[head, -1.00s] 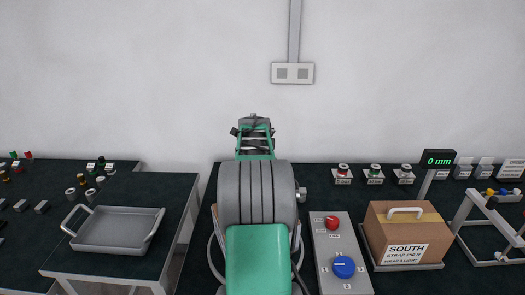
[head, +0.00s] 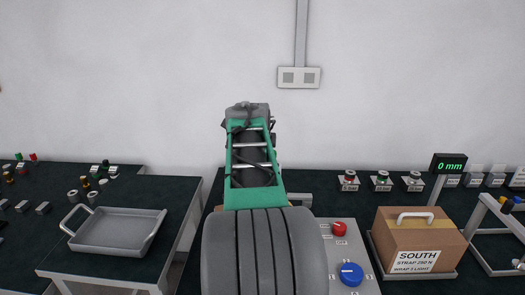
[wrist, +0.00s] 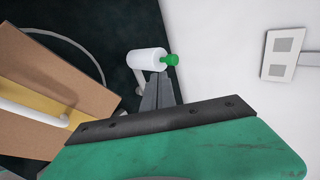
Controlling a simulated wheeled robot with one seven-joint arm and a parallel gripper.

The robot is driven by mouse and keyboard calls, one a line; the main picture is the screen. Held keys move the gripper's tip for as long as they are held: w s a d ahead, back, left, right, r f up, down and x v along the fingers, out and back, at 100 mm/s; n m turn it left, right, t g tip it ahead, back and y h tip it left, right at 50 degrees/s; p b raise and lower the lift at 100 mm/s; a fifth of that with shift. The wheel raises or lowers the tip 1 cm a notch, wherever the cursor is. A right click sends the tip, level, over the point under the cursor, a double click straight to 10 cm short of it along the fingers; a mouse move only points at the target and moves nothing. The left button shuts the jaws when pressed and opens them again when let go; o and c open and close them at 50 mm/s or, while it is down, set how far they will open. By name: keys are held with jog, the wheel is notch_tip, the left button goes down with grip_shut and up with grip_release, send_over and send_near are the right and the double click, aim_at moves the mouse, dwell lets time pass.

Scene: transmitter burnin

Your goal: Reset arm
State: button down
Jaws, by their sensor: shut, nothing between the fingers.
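My gripper (wrist: 161,90) shows in the wrist view with its two grey fingers shut together and nothing between them. The fingers point at a white cylinder with a green end (wrist: 147,63), which lies just beyond the fingertips in the picture; I cannot tell the gap. In the head view my arm rises in the middle, and its links hide the gripper.
A cardboard box with a white handle (head: 417,234) is on the right, also at left in the wrist view (wrist: 70,75). Left of it is a panel with a red button (head: 339,229) and blue knob (head: 350,274). A grey tray (head: 118,232) rests on the left table. The wall (head: 130,80) is behind.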

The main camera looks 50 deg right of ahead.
jog(key=w+a+f+n+y, duration=0.15)
jog(key=a+f+n, duration=0.25)
jog(key=a+n, duration=0.7)
jog(key=w+a+f+n+y, duration=0.1)
jog(key=a+f+n+y, duration=0.25)
jog(key=a, duration=1.35)
jog(key=s+a+f+n+y, duration=0.1)
jog(key=s+a+f+n, duration=0.3)
jog(key=a+n, duration=0.3)
jog(key=s+a+f+n+g+y, duration=0.1)
jog(key=s+a+f+n, duration=0.4)
jog(key=a, duration=0.5)
jog(key=s+n, duration=0.2)
jog(key=n, duration=0.1)
jog(key=shift+a+f+g+y+p, duration=0.2)
jog(key=shift+a+g+y+p, duration=0.1)
jog(key=shift+a+y+p, duration=0.1)
jog(key=shift+n, duration=0.25)
